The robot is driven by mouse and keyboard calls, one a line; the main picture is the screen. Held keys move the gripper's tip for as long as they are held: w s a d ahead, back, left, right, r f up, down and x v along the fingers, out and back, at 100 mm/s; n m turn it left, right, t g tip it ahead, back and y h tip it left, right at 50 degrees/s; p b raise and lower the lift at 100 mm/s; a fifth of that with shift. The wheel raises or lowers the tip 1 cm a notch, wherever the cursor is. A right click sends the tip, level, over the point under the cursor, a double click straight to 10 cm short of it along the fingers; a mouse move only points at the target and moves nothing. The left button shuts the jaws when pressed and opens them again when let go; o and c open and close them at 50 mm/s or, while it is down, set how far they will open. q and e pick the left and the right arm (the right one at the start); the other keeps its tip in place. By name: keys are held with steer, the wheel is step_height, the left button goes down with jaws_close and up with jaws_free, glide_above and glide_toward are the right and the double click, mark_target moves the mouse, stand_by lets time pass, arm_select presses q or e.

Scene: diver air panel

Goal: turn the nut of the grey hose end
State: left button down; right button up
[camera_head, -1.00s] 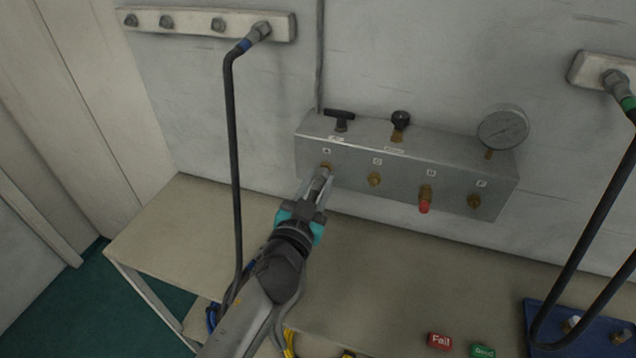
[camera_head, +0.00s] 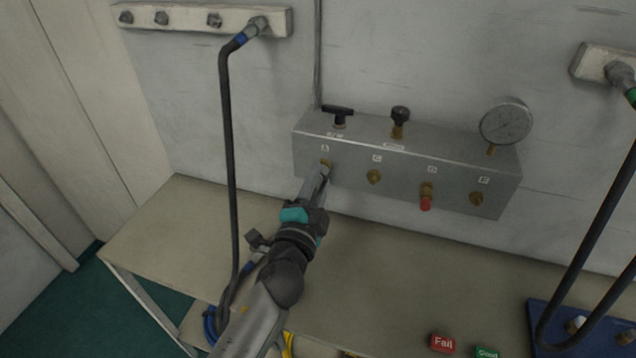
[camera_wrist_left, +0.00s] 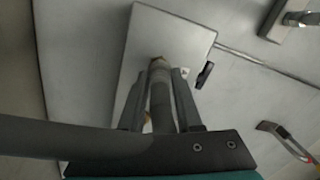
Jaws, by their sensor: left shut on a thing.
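My left gripper (camera_head: 322,178) reaches the front of the metal panel box (camera_head: 408,170) at the port marked A, leftmost in the head view. In the left wrist view its two fingers (camera_wrist_left: 160,90) stand on either side of a grey cylindrical hose end (camera_wrist_left: 161,100) and are shut on it. The hose end points at a brass fitting (camera_wrist_left: 158,63) on the panel face. The nut cannot be told apart from the rest of the hose end, and whether it is seated on the fitting is unclear. A dark hose (camera_wrist_left: 60,138) crosses the lower left of the wrist view. My right gripper is not in view.
A black hose with a blue band (camera_head: 229,150) hangs from the left wall rack, close to my left arm. Other ports, a red-capped fitting (camera_head: 426,197), knobs and a gauge (camera_head: 506,122) are on the panel. Red Fail (camera_head: 443,343) and green Good (camera_head: 486,352) blocks lie on the bench.

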arm_select(q)
steer(key=m, duration=0.3)
steer(key=m+b, duration=0.1)
steer(key=m, duration=0.1)
steer(key=shift+f+m, duration=0.3)
steer(key=shift+f, duration=0.05)
steer(key=shift+f+m, duration=0.15)
steer(key=shift+m, duration=2.05)
steer(key=shift+s, duration=0.1)
steer(key=c, duration=1)
jaws_free()
steer(key=shift+o, duration=1.4)
steer(key=shift+s+t, duration=0.1)
steer(key=shift+t, duration=0.2)
steer(key=shift+o, duration=0.7)
steer(key=shift+r, duration=0.2)
